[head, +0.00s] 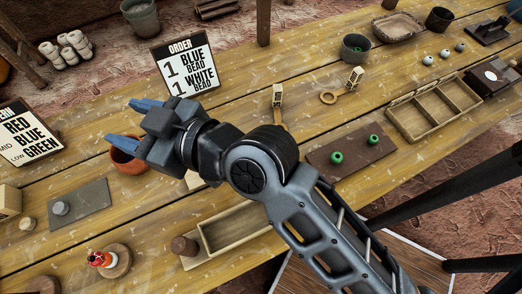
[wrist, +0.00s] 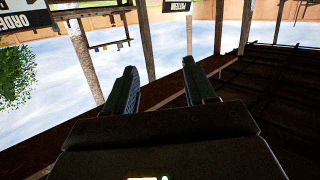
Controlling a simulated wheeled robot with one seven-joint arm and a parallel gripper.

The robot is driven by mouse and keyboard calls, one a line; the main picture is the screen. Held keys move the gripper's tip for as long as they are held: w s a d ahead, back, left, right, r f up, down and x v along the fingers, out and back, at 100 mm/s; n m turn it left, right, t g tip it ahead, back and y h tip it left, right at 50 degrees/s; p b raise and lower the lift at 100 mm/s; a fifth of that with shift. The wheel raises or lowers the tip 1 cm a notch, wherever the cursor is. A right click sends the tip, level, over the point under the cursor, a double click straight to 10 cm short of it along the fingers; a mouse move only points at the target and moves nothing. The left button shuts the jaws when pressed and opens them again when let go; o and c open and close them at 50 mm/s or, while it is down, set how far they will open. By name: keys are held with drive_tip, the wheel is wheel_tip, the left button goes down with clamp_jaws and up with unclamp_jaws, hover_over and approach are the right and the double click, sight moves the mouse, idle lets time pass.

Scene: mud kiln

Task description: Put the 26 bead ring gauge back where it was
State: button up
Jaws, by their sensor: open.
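A wooden ring gauge (head: 328,97) lies on the table, its ring to the left and a small tagged block at its other end. To its left a similar tagged handle (head: 278,97) stands or lies; I cannot tell whether it has a ring. The tag numbers are too small to read, so I cannot tell which is the 26 gauge. My gripper (head: 135,124) is raised over the left part of the table, left of both. Its blue fingers are apart and nothing is between them, as the wrist view (wrist: 161,85) also shows.
An order sign (head: 183,68) stands behind my gripper and a terracotta pot (head: 127,161) shows below it. A brown board (head: 342,157) with two green beads, a divided wooden tray (head: 432,108) and a grey pot (head: 355,48) are to the right. My arm hides the table's middle.

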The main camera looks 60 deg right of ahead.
drive_tip(key=s+d+f+m+h, duration=0.1)
drive_tip(key=s+d+f, duration=0.1)
drive_tip(key=s, duration=0.5)
drive_tip(key=s+d+f+m+h, duration=0.1)
drive_tip(key=s+d+f, duration=0.1)
drive_tip(key=s, duration=0.6)
drive_tip(key=s+d+f+m+g+h, duration=0.1)
drive_tip(key=s+d+f, duration=0.1)
drive_tip(key=s, duration=0.6)
drive_tip(key=shift+s+m, duration=0.2)
drive_tip(key=shift+m, duration=0.1)
drive_tip(key=s+d+r+n, duration=0.1)
drive_tip(key=s+d+r, duration=0.1)
drive_tip(key=s, duration=0.3)
drive_tip(key=shift+d+y, duration=0.4)
drive_tip(key=shift+d, duration=0.1)
drive_tip(key=shift+r, duration=0.1)
